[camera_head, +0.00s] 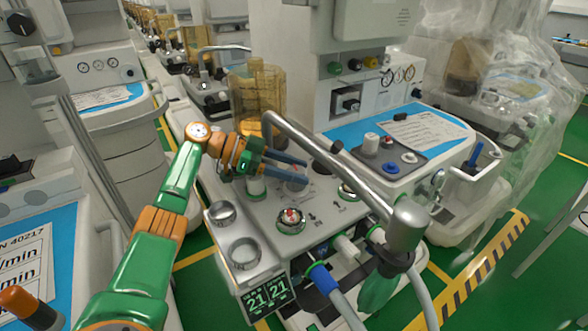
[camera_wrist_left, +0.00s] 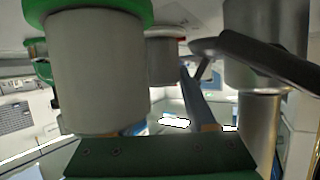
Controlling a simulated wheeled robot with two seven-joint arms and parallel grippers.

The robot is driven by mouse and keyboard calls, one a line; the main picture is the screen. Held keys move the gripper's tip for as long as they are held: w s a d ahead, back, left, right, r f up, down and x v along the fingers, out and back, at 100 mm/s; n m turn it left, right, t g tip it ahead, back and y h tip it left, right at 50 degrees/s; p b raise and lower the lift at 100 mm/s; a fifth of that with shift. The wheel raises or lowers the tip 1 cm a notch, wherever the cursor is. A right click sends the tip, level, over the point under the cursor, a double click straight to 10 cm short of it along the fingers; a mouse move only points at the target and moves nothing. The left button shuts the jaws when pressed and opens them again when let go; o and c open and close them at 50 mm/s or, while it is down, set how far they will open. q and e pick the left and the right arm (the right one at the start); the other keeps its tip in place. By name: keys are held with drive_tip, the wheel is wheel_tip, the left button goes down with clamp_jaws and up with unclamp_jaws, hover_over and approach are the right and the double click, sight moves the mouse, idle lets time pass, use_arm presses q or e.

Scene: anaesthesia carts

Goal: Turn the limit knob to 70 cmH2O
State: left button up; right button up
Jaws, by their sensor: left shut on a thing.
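My left gripper (camera_head: 304,173) reaches in from the left, low over the grey top panel of the anaesthesia machine (camera_head: 325,222). Its two dark blue fingers are on either side of a pale round knob (camera_head: 294,178), and it is shut on this knob. The knob appears to be the limit knob; its scale and pointer are too small or hidden to read. In the left wrist view the grey knob (camera_wrist_left: 163,62) shows beyond a large white cylinder with a green end (camera_wrist_left: 97,75), which hides one finger. My right gripper is not in view.
A thick metal tube (camera_head: 330,160) arches close to the right of my gripper. An amber canister (camera_head: 262,95) stands behind.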

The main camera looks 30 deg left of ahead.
use_arm(q)
drive_tip(key=shift+d+f, duration=0.1)
drive_tip(key=shift+f, duration=0.1)
drive_tip(key=o, duration=1.2)
drive_tip(key=shift+o, duration=0.8)
drive_tip(key=shift+d, duration=0.1)
